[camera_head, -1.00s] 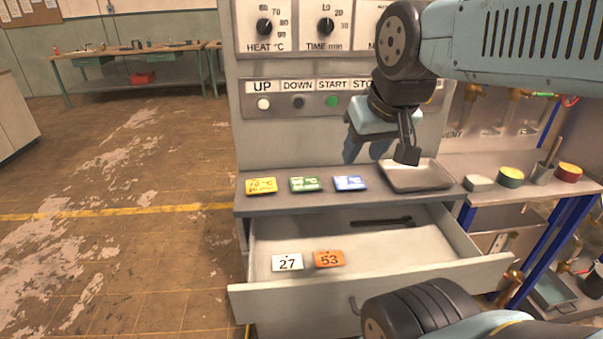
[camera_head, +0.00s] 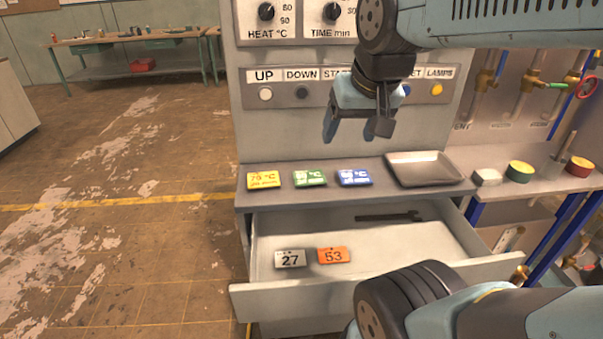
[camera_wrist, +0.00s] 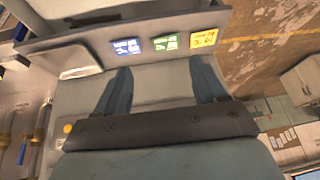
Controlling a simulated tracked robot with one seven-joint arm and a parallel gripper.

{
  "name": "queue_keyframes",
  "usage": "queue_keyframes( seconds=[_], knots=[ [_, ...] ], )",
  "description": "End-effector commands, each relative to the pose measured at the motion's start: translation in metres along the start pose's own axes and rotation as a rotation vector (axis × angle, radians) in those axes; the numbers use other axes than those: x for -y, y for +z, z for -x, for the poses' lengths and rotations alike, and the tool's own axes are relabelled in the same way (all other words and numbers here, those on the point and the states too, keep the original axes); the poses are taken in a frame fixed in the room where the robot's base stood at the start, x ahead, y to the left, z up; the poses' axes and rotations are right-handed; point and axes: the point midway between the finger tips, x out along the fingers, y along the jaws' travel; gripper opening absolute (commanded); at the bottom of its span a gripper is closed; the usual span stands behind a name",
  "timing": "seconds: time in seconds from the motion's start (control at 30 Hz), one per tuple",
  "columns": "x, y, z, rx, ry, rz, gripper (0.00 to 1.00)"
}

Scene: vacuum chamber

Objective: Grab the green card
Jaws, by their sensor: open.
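The green card (camera_head: 310,178) lies flat on the grey shelf (camera_head: 405,194) of the machine, between a yellow card (camera_head: 263,180) on its left and a blue card (camera_head: 355,177) on its right. My gripper (camera_head: 352,138) is open and empty, above and behind the row of cards, in front of the button panel. In the wrist view the green card (camera_wrist: 165,43) shows beyond the two spread fingers (camera_wrist: 165,82), roughly between their directions. Nothing covers the card in either view.
A metal tray (camera_head: 425,170) stands on the shelf right of the cards. Below, an open drawer (camera_head: 400,275) holds a white tag 27 (camera_head: 290,259), an orange tag 53 (camera_head: 333,256) and a dark tool (camera_head: 390,216). The button panel (camera_head: 322,96) rises behind the shelf.

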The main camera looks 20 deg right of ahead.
Motion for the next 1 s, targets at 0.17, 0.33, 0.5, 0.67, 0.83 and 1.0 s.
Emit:
queue_keyframes(
  seconds=[0.17,0.33,0.5,0.67,0.83,1.0],
  knots=[
    [0.002,-0.026,-0.016,0.067,0.009,-0.210,0.89],
    [0.004,-0.050,-0.035,0.127,0.033,-0.425,1.00],
    [0.007,-0.072,-0.056,0.180,0.071,-0.637,1.00],
    [0.009,-0.092,-0.080,0.225,0.120,-0.834,1.00],
    [0.011,-0.111,-0.108,0.265,0.186,-1.044,1.00],
    [0.013,-0.127,-0.140,0.295,0.265,-1.247,1.00]
  ],
)
